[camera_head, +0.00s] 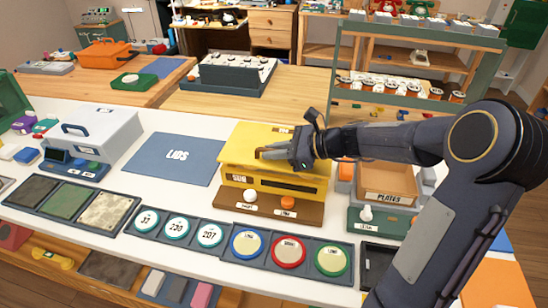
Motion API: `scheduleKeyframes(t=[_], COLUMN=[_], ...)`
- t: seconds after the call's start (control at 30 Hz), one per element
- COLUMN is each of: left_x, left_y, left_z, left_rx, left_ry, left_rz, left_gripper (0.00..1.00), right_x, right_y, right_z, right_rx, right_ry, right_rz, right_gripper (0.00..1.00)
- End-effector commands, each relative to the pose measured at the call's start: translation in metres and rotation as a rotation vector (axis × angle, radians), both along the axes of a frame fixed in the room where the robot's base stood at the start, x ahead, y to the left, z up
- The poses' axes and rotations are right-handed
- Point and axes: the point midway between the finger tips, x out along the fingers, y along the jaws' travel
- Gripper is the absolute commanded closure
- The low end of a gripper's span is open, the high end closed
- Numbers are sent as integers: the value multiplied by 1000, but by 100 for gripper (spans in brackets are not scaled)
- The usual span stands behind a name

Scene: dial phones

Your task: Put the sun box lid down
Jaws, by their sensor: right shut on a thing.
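The yellow box (277,186) with a label on its front, which seems to read SUN, stands in the middle of the white worktop on a brown base. Its flat yellow lid (240,143) is at the top of the box; I cannot tell whether it rests fully on the box or is slightly raised. My right gripper (270,153) reaches in from the right and is shut on the lid; its arm covers the lid's right part. A blue-grey mat marked LIDS (172,158) lies bare to the left of the box. My left gripper is not in view.
A white box with a blue handle (98,130) stands left of the mat. Round coloured dials (289,250) and numbered discs (178,227) line the front. A tray marked PLATES (389,184) is at the right, behind my arm. A green-framed rack (420,70) stands behind.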

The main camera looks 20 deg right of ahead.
Motion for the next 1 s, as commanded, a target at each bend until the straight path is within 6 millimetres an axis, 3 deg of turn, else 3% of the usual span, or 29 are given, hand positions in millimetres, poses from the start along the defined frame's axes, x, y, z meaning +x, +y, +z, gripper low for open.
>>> scheduleKeyframes(t=[0.1, 0.57, 0.6, 0.73, 1.0], left_x=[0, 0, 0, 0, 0], left_y=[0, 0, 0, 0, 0], left_z=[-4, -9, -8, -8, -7], left_rx=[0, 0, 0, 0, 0], left_ry=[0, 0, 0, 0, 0], left_rz=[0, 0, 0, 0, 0], left_gripper=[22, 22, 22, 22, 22], right_x=[0, 0, -1, -1, -1], right_y=[1, 1, 1, 1, 1], right_z=[-18, -25, -25, -25, -24], right_rx=[1, 1, 0, 0, 0], right_ry=[2, -1, 2, 2, 1], right_rz=[0, 0, 0, 0, -1], right_gripper=[100, 100, 84, 67, 66])
